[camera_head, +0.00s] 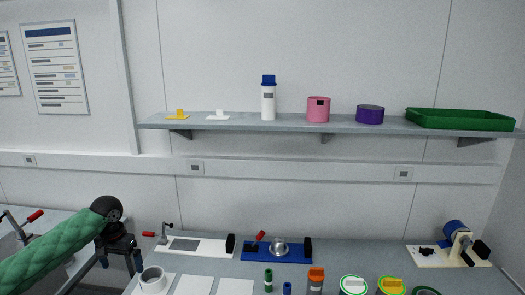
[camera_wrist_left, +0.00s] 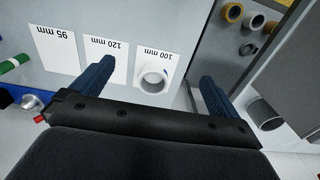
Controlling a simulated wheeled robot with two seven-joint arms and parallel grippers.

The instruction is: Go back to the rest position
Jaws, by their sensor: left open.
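My left arm comes in from the left in the head view, with a green quilted sleeve. My left gripper (camera_head: 121,262) is open and empty, above the bench near its left end, left of a white ring (camera_head: 152,281). In the left wrist view the two blue fingers (camera_wrist_left: 156,72) are spread apart with nothing held. The white ring (camera_wrist_left: 153,77) shows beyond them on the card marked 100 mm, apart from the fingers. My right gripper is not in view.
The bench holds a clamp fixture (camera_head: 200,244), a blue fixture (camera_head: 276,248), a cream fixture (camera_head: 448,254), and several pots and cylinders along the front. A wall shelf (camera_head: 235,123) carries a bottle (camera_head: 268,101), pink cup (camera_head: 318,110) and green tray (camera_head: 459,120).

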